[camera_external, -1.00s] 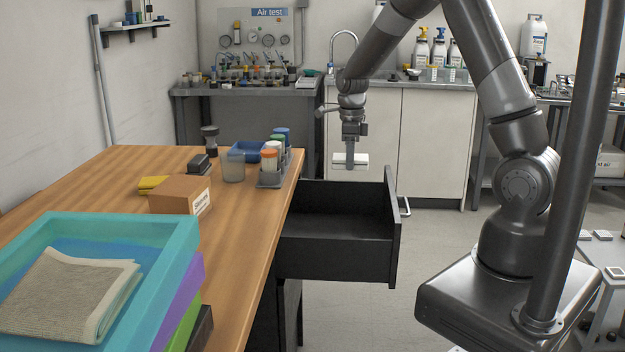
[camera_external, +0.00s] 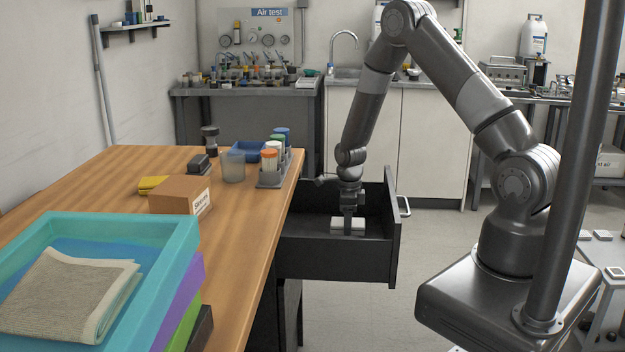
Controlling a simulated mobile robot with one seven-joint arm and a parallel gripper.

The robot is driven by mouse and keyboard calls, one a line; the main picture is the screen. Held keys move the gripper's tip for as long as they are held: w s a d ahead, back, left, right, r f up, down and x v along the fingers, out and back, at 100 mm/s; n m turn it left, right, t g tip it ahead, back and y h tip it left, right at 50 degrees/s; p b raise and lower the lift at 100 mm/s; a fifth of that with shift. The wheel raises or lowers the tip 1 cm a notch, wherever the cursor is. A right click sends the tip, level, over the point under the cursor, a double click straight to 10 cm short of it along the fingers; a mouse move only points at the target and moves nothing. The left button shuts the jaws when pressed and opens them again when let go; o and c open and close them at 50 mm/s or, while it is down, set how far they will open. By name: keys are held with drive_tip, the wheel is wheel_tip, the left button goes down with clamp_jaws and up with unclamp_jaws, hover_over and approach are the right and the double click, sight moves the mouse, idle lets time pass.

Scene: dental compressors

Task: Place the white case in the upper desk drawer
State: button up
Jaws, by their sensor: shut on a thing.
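The white case (camera_external: 357,226) is down inside the open upper desk drawer (camera_external: 335,258), behind the drawer's dark front-facing side wall. My gripper (camera_external: 348,226) is shut on the case from above, with its fingers across the middle of it. The lower edge of the case is hidden by the drawer wall, so I cannot tell whether it touches the drawer floor. The drawer is pulled out to the right from under the wooden desk (camera_external: 240,230). The drawer looks otherwise empty where I can see in.
On the desk stand a cardboard box (camera_external: 180,194), a rack of capped tubes (camera_external: 272,172), a clear cup (camera_external: 233,168) and stacked coloured trays (camera_external: 180,255) with a folded cloth. The drawer's right end panel (camera_external: 394,235) rises beside my gripper. Open floor lies right of it.

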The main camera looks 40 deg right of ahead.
drive_tip(key=shift+f, duration=1.85)
drive_tip(key=shift+f, duration=0.1)
drive_tip(key=o, duration=1)
